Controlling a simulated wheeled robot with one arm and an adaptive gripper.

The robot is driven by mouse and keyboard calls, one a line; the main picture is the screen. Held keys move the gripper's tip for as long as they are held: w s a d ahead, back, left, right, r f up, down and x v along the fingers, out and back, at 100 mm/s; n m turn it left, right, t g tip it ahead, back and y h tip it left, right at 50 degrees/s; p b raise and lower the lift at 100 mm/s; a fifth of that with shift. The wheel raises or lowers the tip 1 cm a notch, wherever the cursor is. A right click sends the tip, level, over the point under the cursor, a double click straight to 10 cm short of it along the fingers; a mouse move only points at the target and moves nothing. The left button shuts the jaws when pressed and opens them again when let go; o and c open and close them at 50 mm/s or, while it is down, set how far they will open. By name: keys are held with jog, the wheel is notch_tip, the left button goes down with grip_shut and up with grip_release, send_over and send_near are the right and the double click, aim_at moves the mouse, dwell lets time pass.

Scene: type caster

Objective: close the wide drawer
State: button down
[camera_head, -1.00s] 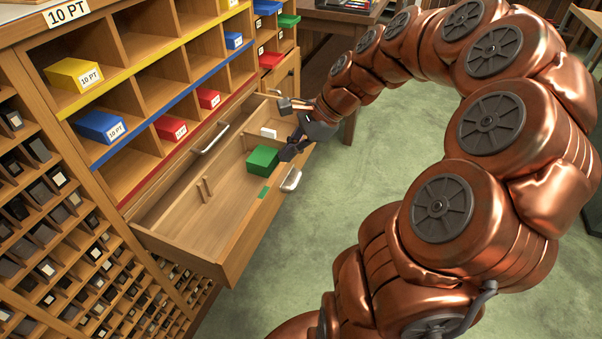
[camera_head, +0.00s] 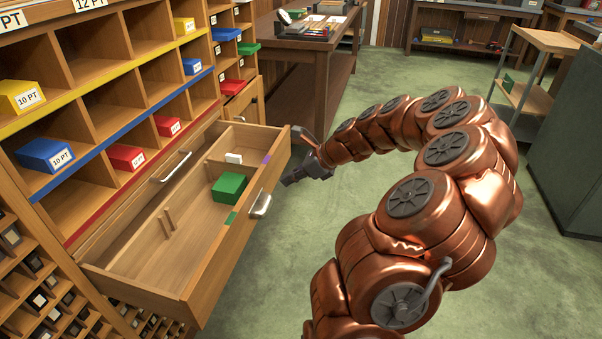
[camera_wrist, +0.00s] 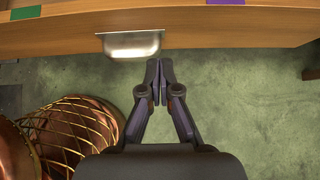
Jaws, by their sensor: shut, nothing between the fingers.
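The wide drawer (camera_head: 205,290) stands pulled out of the wooden cabinet. A green block (camera_head: 229,188) and a small white block (camera_head: 234,158) lie inside it. A metal handle (camera_head: 261,204) is on its front; in the wrist view the handle (camera_wrist: 132,44) hangs from the front panel. My gripper (camera_head: 287,181) is outside the drawer, before its front near the far end. In the wrist view my gripper (camera_wrist: 159,66) is shut and empty, its tips just below and right of the handle. I cannot tell whether they touch the panel.
Cabinet shelves above hold yellow, blue and red boxes (camera_head: 126,157). Another handle (camera_head: 172,167) is on a shut front behind the open drawer. A table (camera_head: 318,65) stands beyond the cabinet and a small wooden cart (camera_head: 527,97) at the right.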

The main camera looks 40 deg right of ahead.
aim_at(261, 184)
jog(key=w, duration=0.1)
jog(key=w+a+f, duration=0.1)
jog(key=w+a, duration=0.1)
jog(key=shift+w+a+f, duration=0.2)
jog(key=shift+w+f, duration=0.15)
jog(key=shift+w+a+b, duration=0.3)
jog(key=shift+w+b, duration=0.05)
jog(key=shift+w, duration=0.25)
jog(key=shift+w, duration=0.1)
